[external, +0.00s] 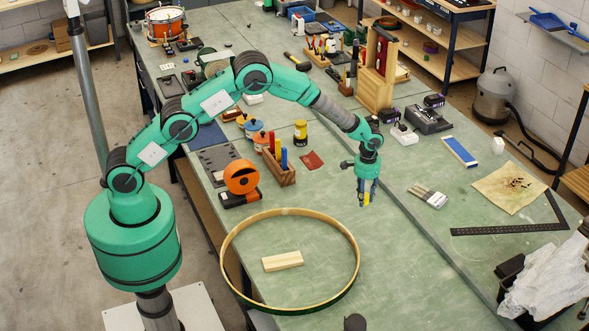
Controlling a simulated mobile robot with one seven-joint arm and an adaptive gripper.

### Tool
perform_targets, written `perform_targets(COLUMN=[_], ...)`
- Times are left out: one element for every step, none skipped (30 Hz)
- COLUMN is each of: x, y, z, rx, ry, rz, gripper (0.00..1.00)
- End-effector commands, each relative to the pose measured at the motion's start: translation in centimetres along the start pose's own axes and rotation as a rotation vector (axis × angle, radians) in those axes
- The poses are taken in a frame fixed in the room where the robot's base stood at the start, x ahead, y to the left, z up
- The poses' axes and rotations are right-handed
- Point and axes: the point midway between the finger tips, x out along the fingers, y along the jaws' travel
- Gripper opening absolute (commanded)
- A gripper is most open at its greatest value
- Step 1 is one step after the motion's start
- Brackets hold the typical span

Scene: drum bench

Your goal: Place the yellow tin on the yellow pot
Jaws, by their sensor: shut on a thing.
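My gripper (367,193) points down above the right middle of the green bench. It is shut on a small yellow thing, which appears to be the yellow tin (366,200); the fingers hide much of it. A yellow pot (300,131) with a dark band stands upright on the bench, left of and farther back than my gripper. The pot is clear of the gripper, and nothing visible rests on its top.
A wooden block holder (279,169) with coloured handles stands in front of the pot. A dark red sheet (311,160) lies between pot and gripper. A large wooden hoop (356,262) lies at the front around a wood block (282,260). Brushes (428,196) lie to the right.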

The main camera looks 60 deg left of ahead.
Motion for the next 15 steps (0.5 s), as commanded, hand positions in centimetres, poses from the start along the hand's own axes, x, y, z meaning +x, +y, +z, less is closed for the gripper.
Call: perform_targets(x=[-0.3, -0.4, -0.6, -0.7, -0.8, -0.9, -1.0, -1.1, -1.2, -1.3, -1.4, -1.6, -1.6, -1.7, -1.8], y=[-2.2, -3.4, -5.0, -6.1, -7.4, -8.9, -10.2, -11.3, -12.9, -14.1, -15.3, -16.9, -18.1, -19.3, -20.9], z=[-0.7, -1.0, -1.4, -1.7, -1.9, -2.3, -2.5, -2.7, -3.0, -3.1, -3.3, -3.5, -3.6, -3.7, -3.8], rx=[-0.031, -0.047, -0.069, -0.085, -0.102, -0.123, -0.14, -0.156, -0.178, -0.194, -0.211, -0.233, -0.25, -0.266, -0.289], ry=[0.0, 0.0, 0.0, 0.0, 0.0, 0.0, 0.0, 0.0, 0.001, 0.001, 0.001, 0.002, 0.002, 0.002, 0.002], rz=[0.0, 0.0, 0.0, 0.0, 0.0, 0.0, 0.0, 0.0, 0.0, 0.0, 0.0, 0.0, 0.0, 0.0, 0.0], gripper=[0.04, 0.04, 0.04, 0.04, 0.04, 0.04, 0.04, 0.04, 0.04, 0.04, 0.04, 0.04, 0.04, 0.04, 0.04])
